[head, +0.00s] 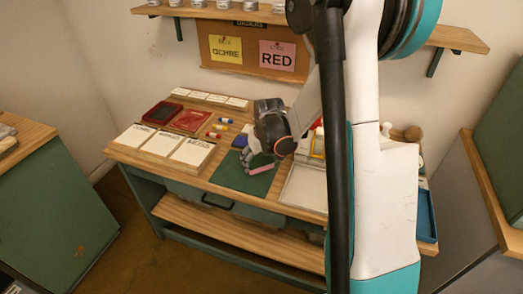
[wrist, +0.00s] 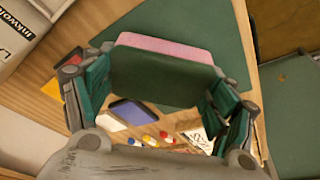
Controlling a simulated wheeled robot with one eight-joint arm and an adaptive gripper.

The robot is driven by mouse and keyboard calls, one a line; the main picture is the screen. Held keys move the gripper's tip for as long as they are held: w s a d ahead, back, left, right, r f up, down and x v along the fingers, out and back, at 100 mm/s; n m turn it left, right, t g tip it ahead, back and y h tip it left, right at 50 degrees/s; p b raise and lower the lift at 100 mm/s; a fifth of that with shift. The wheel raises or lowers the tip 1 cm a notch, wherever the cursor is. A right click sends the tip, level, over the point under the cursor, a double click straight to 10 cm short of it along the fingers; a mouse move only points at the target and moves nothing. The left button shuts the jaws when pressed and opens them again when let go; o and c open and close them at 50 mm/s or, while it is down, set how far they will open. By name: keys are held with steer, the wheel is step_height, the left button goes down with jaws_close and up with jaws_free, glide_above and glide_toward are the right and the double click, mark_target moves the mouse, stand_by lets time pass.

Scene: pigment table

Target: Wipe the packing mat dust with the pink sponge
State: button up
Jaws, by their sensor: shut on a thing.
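The pink sponge (wrist: 165,46), with a dark green face (wrist: 160,74), sits between the fingers of my gripper (wrist: 158,88), which is shut on it. In the head view the sponge (head: 262,169) shows as a pink strip below my gripper (head: 250,160). The green packing mat (head: 247,183) lies flat near the table's front edge, under the sponge and gripper. The mat (wrist: 218,35) also shows behind the sponge in the wrist view. I cannot tell whether the sponge touches the mat. No dust can be made out.
A pale tray (head: 303,188) lies just right of the mat, partly behind my arm. A blue block (wrist: 135,112) and small coloured bottles (wrist: 150,140) lie near the mat. White cards (head: 192,152) and red trays (head: 190,120) fill the table's left side.

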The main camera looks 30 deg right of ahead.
steer(key=shift+r+p, duration=0.85)
steer(key=shift+r, duration=0.8)
